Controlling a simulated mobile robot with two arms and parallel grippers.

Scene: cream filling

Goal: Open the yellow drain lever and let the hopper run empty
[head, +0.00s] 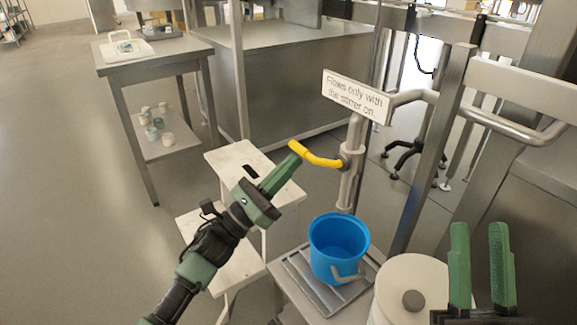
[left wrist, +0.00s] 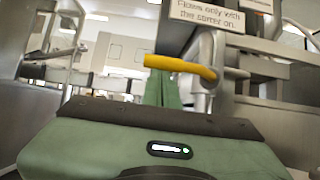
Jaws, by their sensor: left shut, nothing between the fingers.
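The yellow drain lever (head: 316,156) sticks out to the left from a steel drain pipe (head: 350,165). My left gripper (head: 295,160) is shut and empty, with its fingertips at the free left end of the lever. In the left wrist view the lever (left wrist: 180,66) crosses just beyond the tips of the green fingers (left wrist: 160,88); I cannot tell if they touch. A blue bucket (head: 339,245) stands under the pipe outlet; no flow shows. My right gripper (head: 482,232) is open and empty at the lower right. The hopper itself is not clearly in view.
A sign (head: 356,96) above the lever reads "Flows only with the stirrer on." The bucket stands on a ribbed tray (head: 298,268). A white lidded container (head: 408,275) is beside it. White steps (head: 236,160) stand behind my left arm, and a steel side table (head: 130,62) is further back.

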